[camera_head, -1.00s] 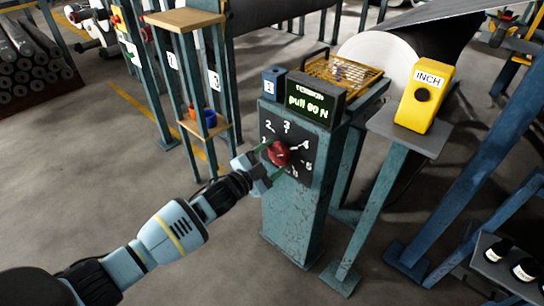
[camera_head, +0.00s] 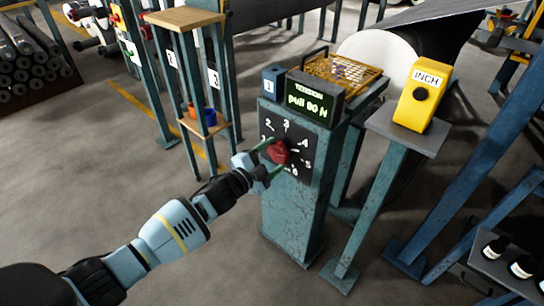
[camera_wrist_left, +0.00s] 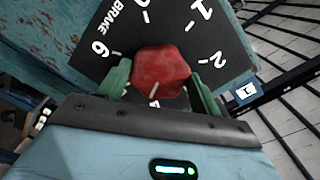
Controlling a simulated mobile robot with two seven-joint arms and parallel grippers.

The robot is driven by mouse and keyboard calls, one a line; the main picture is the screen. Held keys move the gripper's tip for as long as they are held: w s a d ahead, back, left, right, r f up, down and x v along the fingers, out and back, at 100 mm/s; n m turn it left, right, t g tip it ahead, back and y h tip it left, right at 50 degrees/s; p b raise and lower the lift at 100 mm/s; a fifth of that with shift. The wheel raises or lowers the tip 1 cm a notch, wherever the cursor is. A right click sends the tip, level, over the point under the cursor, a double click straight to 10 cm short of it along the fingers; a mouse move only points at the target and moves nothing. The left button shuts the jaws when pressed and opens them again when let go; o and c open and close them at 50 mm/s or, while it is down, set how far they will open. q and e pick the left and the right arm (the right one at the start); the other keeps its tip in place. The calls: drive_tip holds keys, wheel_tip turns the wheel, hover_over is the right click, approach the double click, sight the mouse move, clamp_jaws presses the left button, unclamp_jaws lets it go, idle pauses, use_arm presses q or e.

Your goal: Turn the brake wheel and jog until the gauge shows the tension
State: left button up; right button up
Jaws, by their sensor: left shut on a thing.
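The brake wheel is a red knob (camera_head: 278,152) on a black numbered dial (camera_head: 299,166) on the front of a teal post. My left gripper (camera_head: 269,163) is at the dial with its fingers around the knob. In the left wrist view the green fingers are on either side of the red knob (camera_wrist_left: 160,70), shut on it. A white mark at the knob's edge lies around 4 to 5. The tension gauge (camera_head: 315,101) on top shows green text, "Pull" and a number in N; the digits are hard to read. The yellow INCH box (camera_head: 423,96) has a black button. My right gripper is out of view.
The INCH box stands on a grey stand (camera_head: 405,132) right of the post. A yellow wire basket (camera_head: 343,75) is behind the gauge. A shelf stand (camera_head: 187,20) is to the left. A large white roll (camera_head: 380,55) is behind. Open floor lies front left.

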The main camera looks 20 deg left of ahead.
use_arm(q)
drive_tip(key=o, duration=0.9)
drive_tip(key=shift+o, duration=0.4)
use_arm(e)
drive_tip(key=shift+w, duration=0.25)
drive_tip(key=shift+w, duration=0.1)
use_arm(q)
drive_tip(key=p+v, duration=0.2)
drive_tip(key=v, duration=0.5)
drive_tip(key=shift+s+a, duration=0.2)
drive_tip(key=shift+s, duration=0.15)
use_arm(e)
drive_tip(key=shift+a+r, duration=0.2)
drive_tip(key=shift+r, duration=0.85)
